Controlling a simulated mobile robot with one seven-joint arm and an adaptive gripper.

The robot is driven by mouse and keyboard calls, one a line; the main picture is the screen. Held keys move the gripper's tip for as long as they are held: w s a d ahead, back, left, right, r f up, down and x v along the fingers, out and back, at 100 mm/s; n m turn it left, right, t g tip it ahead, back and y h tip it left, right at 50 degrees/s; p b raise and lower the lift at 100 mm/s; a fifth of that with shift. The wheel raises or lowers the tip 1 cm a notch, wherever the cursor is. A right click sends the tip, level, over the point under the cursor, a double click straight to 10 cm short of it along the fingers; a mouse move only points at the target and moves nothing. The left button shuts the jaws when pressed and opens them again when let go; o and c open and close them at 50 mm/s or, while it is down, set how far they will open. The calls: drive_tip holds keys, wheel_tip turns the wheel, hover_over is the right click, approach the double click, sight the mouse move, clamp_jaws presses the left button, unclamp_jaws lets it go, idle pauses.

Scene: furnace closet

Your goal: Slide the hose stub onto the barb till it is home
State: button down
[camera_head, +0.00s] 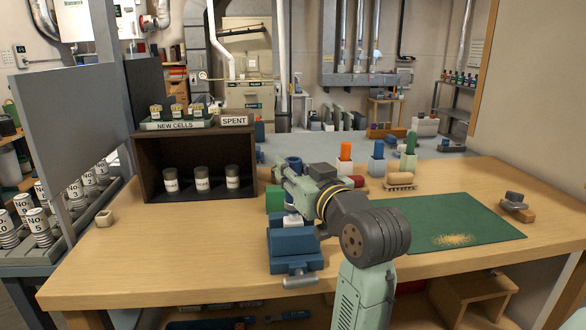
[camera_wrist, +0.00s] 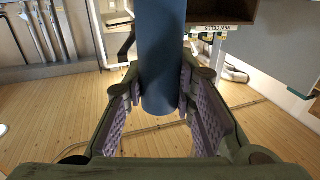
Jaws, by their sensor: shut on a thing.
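A dark blue tube, which looks like the hose stub (camera_wrist: 162,60), stands between the purple pads of my gripper (camera_wrist: 162,92) in the wrist view. In the head view the stub's open top (camera_head: 294,162) shows just above my gripper (camera_head: 291,181), which is shut on it. The stub looks about upright. A blue vise (camera_head: 295,242) sits on the bench below my gripper, with a small pale piece (camera_head: 292,219) at its top. I cannot tell whether that piece is the barb. The stub's lower end is hidden in the head view, so its contact with a barb cannot be told.
A green block (camera_head: 274,199) is close left of my gripper. A dark open box (camera_head: 190,193) with several jars stands further left. A green mat (camera_head: 450,225) with shavings lies right, and colored holders stand behind.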

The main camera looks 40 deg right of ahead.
drive_tip(key=shift+f+b, duration=0.75)
drive_tip(key=shift+f, duration=0.35)
drive_tip(key=c, duration=1.2)
unclamp_jaws()
drive_tip(key=shift+c, duration=0.2)
drive_tip(key=v, duration=0.8)
drive_tip(key=shift+p, duration=0.3)
